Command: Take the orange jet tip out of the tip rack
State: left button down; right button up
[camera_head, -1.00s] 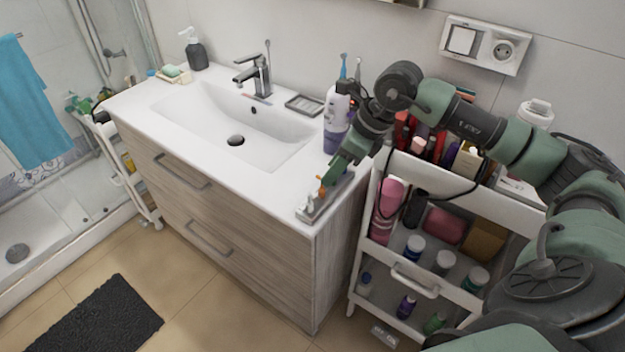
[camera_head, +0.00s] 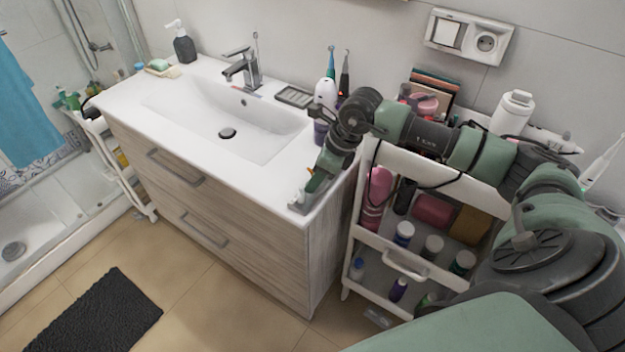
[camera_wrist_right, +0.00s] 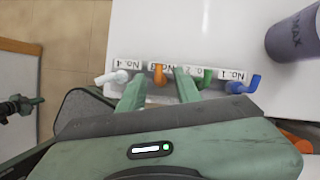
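The tip rack (camera_wrist_right: 224,99) is a light strip at the edge of the white countertop, with labels upside down in the right wrist view. It holds a white tip (camera_wrist_right: 112,77), the orange jet tip (camera_wrist_right: 159,75), a green tip (camera_wrist_right: 205,78) and a blue tip (camera_wrist_right: 252,84). My right gripper (camera_wrist_right: 159,85) is open, one finger on each side of the orange tip; I cannot tell if they touch it. In the head view my right gripper (camera_head: 311,188) is over the rack (camera_head: 300,206) and hides the orange tip. My left gripper does not show clearly.
A purple cup-like container (camera_wrist_right: 295,36) stands near the rack. The sink (camera_head: 225,120) and countertop lie left in the head view. The white cart (camera_head: 359,233) with several bottles is close on the right, under my right arm. A dark green object (camera_wrist_right: 20,107) at left is unclear.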

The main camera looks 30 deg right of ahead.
jog(key=c, duration=0.5)
grip_shut()
jog(key=shift+r, duration=0.1)
